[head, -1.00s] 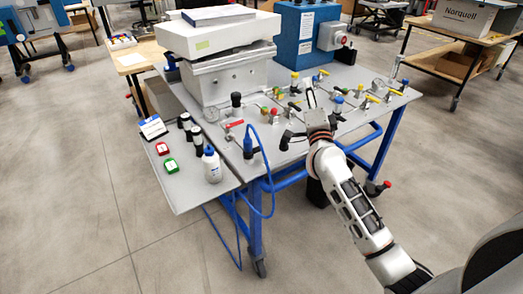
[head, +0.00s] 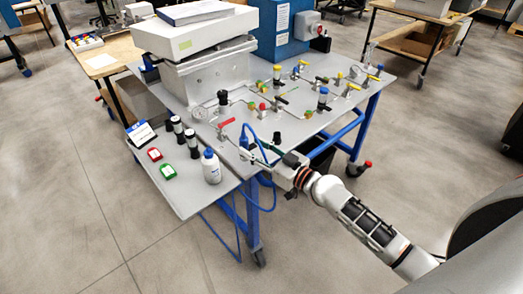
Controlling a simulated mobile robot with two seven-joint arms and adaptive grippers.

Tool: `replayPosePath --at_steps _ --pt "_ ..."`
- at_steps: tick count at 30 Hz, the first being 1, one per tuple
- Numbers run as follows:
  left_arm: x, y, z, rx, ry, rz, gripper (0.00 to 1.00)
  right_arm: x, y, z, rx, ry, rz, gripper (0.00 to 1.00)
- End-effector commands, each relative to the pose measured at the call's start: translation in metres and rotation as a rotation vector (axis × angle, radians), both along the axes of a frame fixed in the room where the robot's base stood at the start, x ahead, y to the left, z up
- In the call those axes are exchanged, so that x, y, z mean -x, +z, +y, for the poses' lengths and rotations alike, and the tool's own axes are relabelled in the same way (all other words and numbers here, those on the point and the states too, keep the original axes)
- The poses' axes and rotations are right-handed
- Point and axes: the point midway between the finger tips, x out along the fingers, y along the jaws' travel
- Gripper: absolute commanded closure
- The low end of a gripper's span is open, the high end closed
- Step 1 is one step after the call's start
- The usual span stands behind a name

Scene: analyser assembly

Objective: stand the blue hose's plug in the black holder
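The blue hose (head: 262,146) arches up near the front left edge of the grey table and hangs down past it in a loop. Its dark blue plug (head: 244,141) is upright at the table's front left. I cannot tell what it is seated in. A black upright cylinder (head: 223,101) stands further back, beside the gauge; it may be the black holder, but I cannot be sure. My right gripper (head: 262,153) reaches in from the right, just right of the plug and close to the hose. Its fingertips are small and overlap the hose, so their opening is unclear. My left gripper is out of view.
Valves with coloured handles (head: 325,98) and a gauge (head: 200,113) crowd the tabletop. A white-topped machine (head: 195,38) stands behind.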

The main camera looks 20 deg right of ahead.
Motion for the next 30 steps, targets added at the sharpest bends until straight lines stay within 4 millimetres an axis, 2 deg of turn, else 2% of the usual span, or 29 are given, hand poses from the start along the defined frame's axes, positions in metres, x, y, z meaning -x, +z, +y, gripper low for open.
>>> replayPosePath --at_steps 3,9,20,21,25,30 --pt "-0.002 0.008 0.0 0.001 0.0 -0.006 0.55 -0.017 0.003 0.009 -0.003 0.0 -0.001 0.61" --pt "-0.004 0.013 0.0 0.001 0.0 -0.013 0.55 -0.035 0.001 0.017 -0.003 -0.002 0.0 0.61" --pt "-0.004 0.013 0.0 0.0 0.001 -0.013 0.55 -0.039 0.0 0.02 -0.003 -0.001 0.0 0.61" --pt "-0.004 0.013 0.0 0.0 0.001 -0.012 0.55 -0.039 0.0 0.02 -0.003 -0.001 0.0 0.66" --pt "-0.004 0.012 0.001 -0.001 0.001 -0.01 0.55 -0.039 0.0 0.02 -0.003 -0.001 0.0 1.0" --pt "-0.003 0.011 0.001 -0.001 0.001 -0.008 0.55 -0.039 0.001 0.02 -0.003 -0.001 0.0 1.0"
